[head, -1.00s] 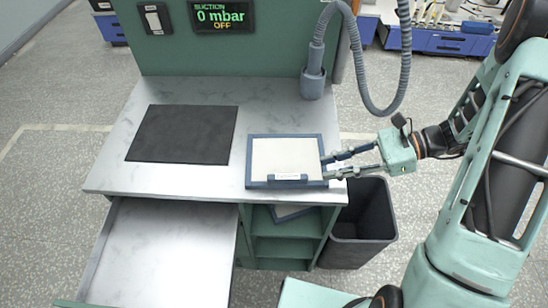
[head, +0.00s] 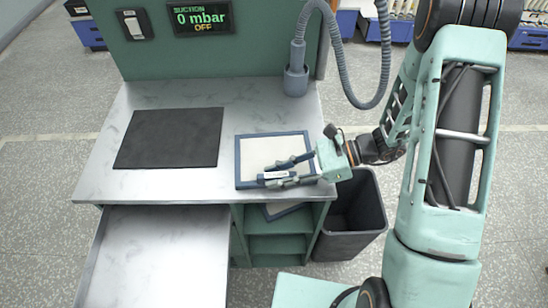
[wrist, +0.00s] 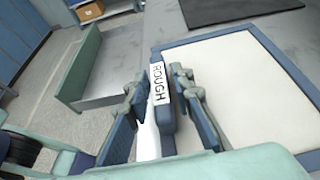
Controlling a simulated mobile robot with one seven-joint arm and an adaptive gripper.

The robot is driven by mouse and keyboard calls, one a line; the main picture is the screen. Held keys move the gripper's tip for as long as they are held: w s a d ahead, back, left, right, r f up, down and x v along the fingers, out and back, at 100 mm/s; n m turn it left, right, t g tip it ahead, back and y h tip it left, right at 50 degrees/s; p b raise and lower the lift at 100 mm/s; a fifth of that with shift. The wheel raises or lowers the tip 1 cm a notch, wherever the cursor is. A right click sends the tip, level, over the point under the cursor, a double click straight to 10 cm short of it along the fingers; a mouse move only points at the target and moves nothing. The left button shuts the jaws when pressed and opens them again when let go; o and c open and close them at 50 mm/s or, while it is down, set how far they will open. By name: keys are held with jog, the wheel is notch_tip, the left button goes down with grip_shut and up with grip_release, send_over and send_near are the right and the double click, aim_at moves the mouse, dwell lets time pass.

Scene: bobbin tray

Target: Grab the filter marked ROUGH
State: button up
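The filter (head: 262,151) has a blue frame and a pale panel and lies flat on the worktop near its front right edge. In the wrist view, its white label (wrist: 158,84) reads ROUGH, on a blue handle (wrist: 165,122) at the frame's edge. My gripper (head: 268,173) reaches in from the right, over the filter's front edge. Its fingers are apart, one on each side of the labelled handle. In the wrist view, a gap shows between the left finger and the handle, while the right finger is close to it; contact there is unclear.
A dark mat (head: 168,138) lies on the worktop to the left. A pulled-out drawer (head: 160,245) is at the front left. Another filter (head: 285,210) sits partly hidden on a shelf below. A dark bin (head: 352,215) stands at the right. A suction hose (head: 386,60) hangs above. The display reads 0 mbar, OFF.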

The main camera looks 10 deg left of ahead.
jog(key=shift+a, duration=0.1)
grip_shut()
jog(key=shift+r, duration=0.1)
dwell(0.3)
